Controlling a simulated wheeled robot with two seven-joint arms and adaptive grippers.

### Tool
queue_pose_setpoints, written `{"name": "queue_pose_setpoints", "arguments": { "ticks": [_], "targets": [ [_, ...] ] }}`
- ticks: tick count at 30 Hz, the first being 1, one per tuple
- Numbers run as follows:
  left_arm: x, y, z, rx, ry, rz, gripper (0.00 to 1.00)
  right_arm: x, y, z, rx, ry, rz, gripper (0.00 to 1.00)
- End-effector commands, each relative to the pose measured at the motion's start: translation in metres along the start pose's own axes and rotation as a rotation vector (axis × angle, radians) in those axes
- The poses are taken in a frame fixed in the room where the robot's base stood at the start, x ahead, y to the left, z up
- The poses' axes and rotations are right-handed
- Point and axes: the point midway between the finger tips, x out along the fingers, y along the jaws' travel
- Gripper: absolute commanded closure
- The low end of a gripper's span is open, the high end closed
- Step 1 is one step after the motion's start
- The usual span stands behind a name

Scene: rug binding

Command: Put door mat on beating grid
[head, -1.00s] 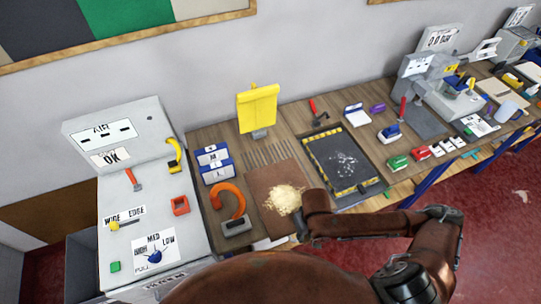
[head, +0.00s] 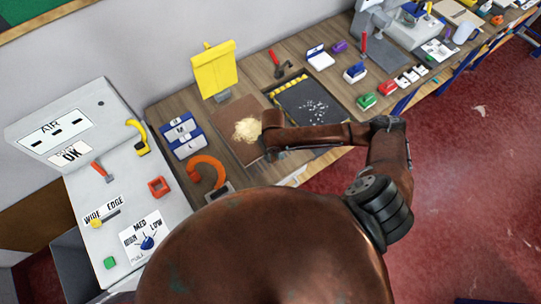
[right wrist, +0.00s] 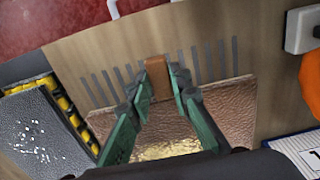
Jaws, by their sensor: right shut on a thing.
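The door mat (head: 226,124) is a flat brown sheet with a heap of pale dust on it. It lies on the table behind the orange hook, and it also shows in the right wrist view (right wrist: 228,105). The beating grid (right wrist: 100,90) is a row of thin grey bars; in the right wrist view they run out from the mat's edge, and the mat seems to cover the rest. My right gripper (right wrist: 158,80) is shut on a small brown tab at the mat's edge, above the bars. Its fingertips are hidden in the head view. My left gripper is out of view.
A black tray with a yellow striped edge (head: 283,97) is right of the mat. A grey machine (head: 80,185) stands further left.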

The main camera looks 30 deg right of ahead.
Motion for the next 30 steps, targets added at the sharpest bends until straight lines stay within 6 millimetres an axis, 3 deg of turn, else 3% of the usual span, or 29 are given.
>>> {"name": "queue_pose_setpoints", "arguments": {
  "ticks": [9, 15, 23, 24, 30],
  "targets": [
    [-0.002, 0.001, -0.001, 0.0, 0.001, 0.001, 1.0, 0.025, 0.008, -0.022, 0.001, 0.003, 0.001, 1.0],
    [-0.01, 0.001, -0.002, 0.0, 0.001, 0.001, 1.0, 0.05, 0.008, -0.021, -0.001, 0.002, 0.002, 1.0],
    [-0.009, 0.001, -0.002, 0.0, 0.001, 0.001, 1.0, 0.056, 0.008, -0.019, -0.002, 0.001, 0.001, 1.0],
    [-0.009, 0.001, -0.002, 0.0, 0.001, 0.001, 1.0, 0.057, 0.008, -0.019, -0.001, -0.002, 0.001, 0.79],
    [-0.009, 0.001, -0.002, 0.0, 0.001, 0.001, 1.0, 0.056, 0.008, -0.019, -0.001, 0.0, 0.001, 0.65]
  ]
}}
